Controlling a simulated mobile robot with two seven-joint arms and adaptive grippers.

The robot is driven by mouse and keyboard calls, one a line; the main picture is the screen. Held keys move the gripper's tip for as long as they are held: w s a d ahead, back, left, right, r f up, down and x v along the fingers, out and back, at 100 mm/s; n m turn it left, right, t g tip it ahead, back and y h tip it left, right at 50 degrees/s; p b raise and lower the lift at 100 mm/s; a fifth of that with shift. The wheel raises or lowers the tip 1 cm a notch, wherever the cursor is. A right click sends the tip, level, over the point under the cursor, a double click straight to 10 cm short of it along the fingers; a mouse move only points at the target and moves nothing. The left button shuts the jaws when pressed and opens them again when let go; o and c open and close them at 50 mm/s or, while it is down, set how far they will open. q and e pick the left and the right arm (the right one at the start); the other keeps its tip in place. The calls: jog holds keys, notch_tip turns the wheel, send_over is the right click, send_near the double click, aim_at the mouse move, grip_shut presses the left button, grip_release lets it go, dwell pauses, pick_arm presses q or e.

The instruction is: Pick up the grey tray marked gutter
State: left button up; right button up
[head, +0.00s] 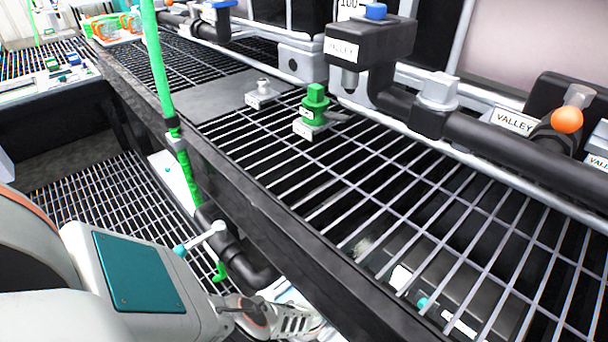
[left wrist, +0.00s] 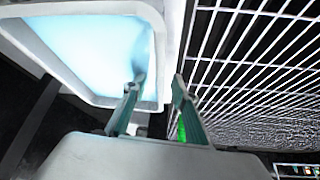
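A pale, brightly lit tray (left wrist: 159,42) fills the upper left of the left wrist view. No gutter marking is readable on it, so I cannot confirm which tray it is. My left gripper (left wrist: 160,82) has its two teal fingers apart. One fingertip overlaps the tray's inside and the other is outside its right wall, with the rim showing between them. I see no clear contact. In the head view my left arm reaches to the bottom centre, where its gripper end is largely hidden beside the black bench. My right gripper is not in view.
A black bench frame (head: 262,215) with a metal grating top runs along the right. A green hose (head: 158,65), a black pipe elbow (head: 255,272) and a teal-tipped valve handle (head: 203,238) crowd the bench's front side. A green valve (head: 315,104) stands on the grating.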

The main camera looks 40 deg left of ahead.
pick_arm(q)
grip_shut()
jog(key=shift+r, duration=0.1)
dwell(0.4)
